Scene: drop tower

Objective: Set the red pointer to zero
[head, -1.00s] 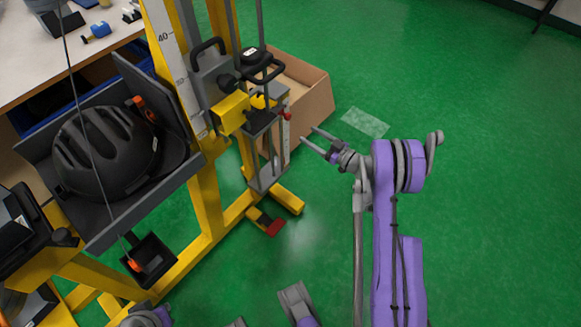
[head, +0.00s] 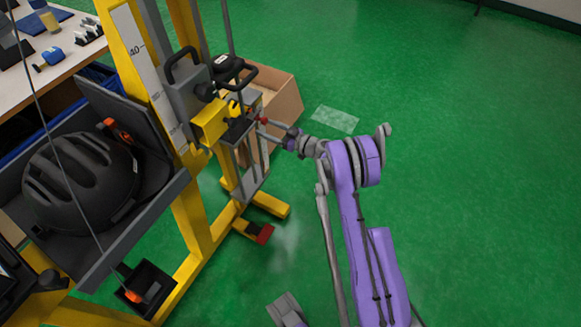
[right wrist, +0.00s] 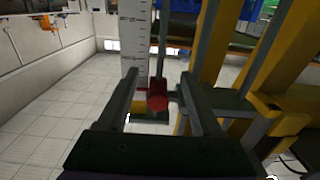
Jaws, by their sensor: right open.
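The red pointer (head: 262,120) is a small red piece beside a narrow white scale on the yellow tower. In the right wrist view it shows as a red knob (right wrist: 157,97) in front of the lower part of the white scale (right wrist: 134,45). My right gripper (head: 258,127) is at the pointer in the head view. In the right wrist view its fingers (right wrist: 158,85) are open, one on each side of the knob, with gaps visible. I cannot tell whether a finger touches it. The exact reading is too small to make out.
A grey carriage with black handles (head: 187,92) rides on the yellow tower (head: 190,215). A black helmet (head: 80,185) sits in a grey tray at left. A cardboard box (head: 285,100) stands behind the tower. Green floor (head: 460,180) is clear at right.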

